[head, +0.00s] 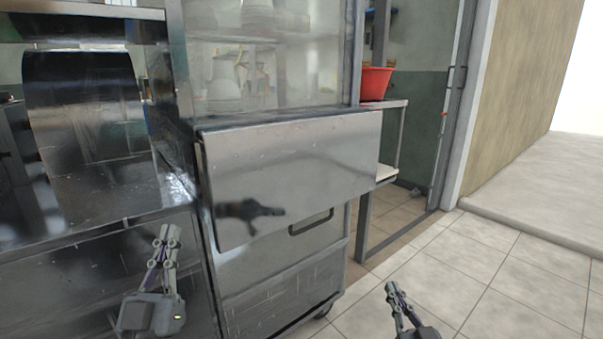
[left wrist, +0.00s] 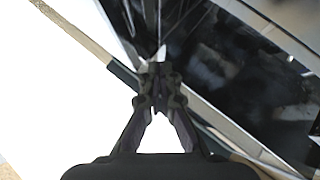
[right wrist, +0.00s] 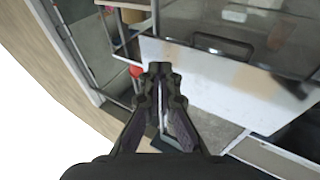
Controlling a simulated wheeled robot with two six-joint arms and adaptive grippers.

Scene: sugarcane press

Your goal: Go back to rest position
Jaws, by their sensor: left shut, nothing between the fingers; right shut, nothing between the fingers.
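My left gripper (head: 167,240) is in the lower left of the head view, in front of the metal counter. Its fingers are together and hold nothing. It also shows in the left wrist view (left wrist: 158,72). My right gripper (head: 392,290) is at the bottom of the head view, over the tiled floor and apart from the press cabinet. Its fingers are together and empty, as they also are in the right wrist view (right wrist: 160,72).
A steel press cabinet (head: 262,165) with a dark handle (head: 311,222) stands in front of me. A metal counter (head: 90,225) stands at the left. A red bowl (head: 375,83) sits on a shelf behind. Tiled floor (head: 500,285) is clear at the right.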

